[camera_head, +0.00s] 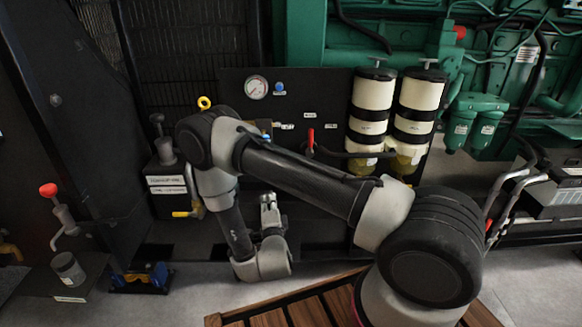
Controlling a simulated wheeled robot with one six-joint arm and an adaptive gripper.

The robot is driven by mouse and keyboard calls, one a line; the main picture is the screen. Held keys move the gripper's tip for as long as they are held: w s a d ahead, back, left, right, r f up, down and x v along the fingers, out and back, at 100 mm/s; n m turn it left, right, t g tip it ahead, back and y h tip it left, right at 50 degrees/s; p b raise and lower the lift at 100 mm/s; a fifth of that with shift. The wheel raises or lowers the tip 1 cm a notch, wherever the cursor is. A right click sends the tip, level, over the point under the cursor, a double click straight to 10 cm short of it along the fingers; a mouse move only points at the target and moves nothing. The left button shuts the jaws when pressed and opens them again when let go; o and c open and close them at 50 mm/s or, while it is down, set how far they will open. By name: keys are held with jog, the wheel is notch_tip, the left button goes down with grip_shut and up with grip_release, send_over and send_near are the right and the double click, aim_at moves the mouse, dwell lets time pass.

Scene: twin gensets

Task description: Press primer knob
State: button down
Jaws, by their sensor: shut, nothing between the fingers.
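No readable label tells me which part is the primer knob. A small round blue knob (280,87) sits on the dark panel (310,85), right of a pressure gauge (256,87). Two white-and-black filter canisters, the left one (373,100) and the right one (418,103), stand right of the panel, each with a small metal cap piece on top. My arm hides part of the lower panel.
A red lever (310,140) and a yellow knob (204,102) stick out near my arm. Green engine parts (480,115) fill the right. A red-knobbed hand pump (62,210) stands at left. A wooden slatted platform (300,312) lies in front.

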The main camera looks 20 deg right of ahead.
jog(key=shift+s+d+r+m+h, duration=0.15)
jog(key=shift+d+m+h, duration=0.15)
jog(key=shift+d, duration=0.3)
jog(key=x, duration=1.4)
jog(key=shift+x, duration=1.35)
jog(key=shift+d, duration=0.1)
